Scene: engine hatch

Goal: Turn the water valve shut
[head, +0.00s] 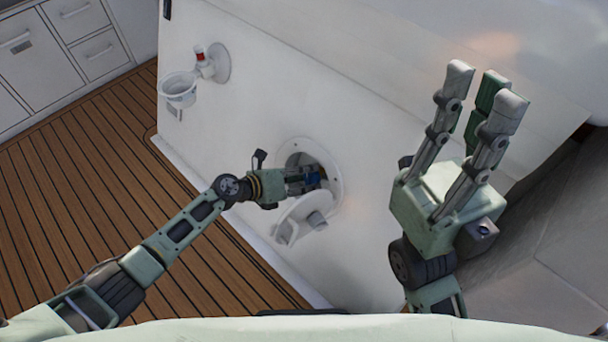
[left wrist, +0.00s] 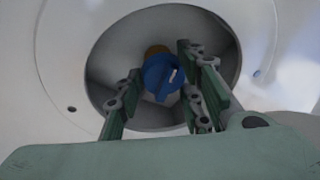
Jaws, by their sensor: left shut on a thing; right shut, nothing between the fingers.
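The water valve has a blue handle, which shows in the left wrist view (left wrist: 162,76) inside a round recess; a small part of it also shows in the head view (head: 313,179). My left gripper (head: 308,181) reaches into the recess and is shut on the blue handle. In the left wrist view its fingers (left wrist: 160,88) stand on both sides of the handle. My fingers hide much of the valve in the head view. My right gripper (head: 487,95) is raised at the right, fingers up, shut and empty, away from the valve.
The round hatch rim (head: 336,174) is set in a white wall (head: 240,130). Its open lid (head: 295,222) hangs below the opening. Another round fitting with a red-topped part (head: 202,62) and an open lid (head: 178,88) is at upper left. Wooden floor (head: 90,190) lies left.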

